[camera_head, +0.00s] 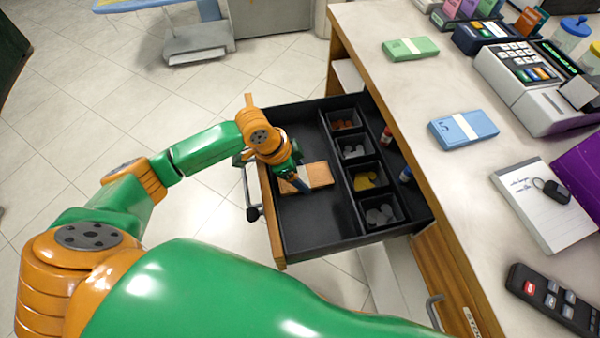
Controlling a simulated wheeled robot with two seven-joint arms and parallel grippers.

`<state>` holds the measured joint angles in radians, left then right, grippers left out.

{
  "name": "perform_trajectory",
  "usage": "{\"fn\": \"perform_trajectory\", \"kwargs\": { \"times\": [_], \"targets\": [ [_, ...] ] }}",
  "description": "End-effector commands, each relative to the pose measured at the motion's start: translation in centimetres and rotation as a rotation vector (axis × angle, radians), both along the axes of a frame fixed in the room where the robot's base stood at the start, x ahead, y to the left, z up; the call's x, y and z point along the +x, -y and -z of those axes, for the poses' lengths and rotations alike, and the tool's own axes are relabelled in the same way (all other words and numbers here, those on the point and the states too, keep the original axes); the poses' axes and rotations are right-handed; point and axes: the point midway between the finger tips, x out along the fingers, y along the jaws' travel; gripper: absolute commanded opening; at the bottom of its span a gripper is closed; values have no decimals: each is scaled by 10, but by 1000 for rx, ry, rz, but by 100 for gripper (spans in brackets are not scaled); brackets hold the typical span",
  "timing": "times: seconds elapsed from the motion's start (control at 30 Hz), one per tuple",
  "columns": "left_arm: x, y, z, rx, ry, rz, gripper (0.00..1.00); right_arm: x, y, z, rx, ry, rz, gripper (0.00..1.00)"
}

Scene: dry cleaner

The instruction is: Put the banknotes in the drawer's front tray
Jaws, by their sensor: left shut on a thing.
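The black drawer (296,236) stands open from the counter, its wooden front at the left. Its wide front tray (312,217) lies nearest that front. My left gripper (297,181) reaches down into this tray and is shut on an orange-brown banknote bundle (319,174) with a pale band. The bundle is at or just above the tray floor; I cannot tell if it touches. A green banknote bundle (411,48) and a blue banknote bundle (463,130) lie apart on the counter top. My right gripper is not in view.
Coin cups (378,211) line the drawer behind the front tray, with small bottles (386,136) beside them. The tray's near end is bare.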

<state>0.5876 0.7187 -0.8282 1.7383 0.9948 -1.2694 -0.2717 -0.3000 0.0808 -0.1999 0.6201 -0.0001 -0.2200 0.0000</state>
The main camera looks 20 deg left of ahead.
Motion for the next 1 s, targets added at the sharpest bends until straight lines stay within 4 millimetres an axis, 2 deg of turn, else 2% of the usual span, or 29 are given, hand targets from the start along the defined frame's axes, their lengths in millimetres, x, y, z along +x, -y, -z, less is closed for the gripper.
{"fn": "perform_trajectory", "kwargs": {
  "times": [0.17, 0.2, 0.27, 0.47, 0.57, 0.8, 1.0],
  "targets": [
    [0, 0, 1, 0, 0, 0, 22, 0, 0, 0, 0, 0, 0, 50],
    [0, 0, 2, 0, 0, 0, 83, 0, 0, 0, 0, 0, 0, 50],
    [0, 0, 1, 0, 0, 0, 99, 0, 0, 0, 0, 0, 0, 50],
    [0, 0, 1, 0, 0, 0, 100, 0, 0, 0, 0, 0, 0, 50],
    [-1, -2, -8, 0, 2, 0, 100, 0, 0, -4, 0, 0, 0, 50],
    [-14, -22, -70, 3, 4, 0, 100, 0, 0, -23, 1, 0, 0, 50],
    [-23, -35, -106, 1, 1, 0, 100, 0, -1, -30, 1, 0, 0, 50]
  ]
}}
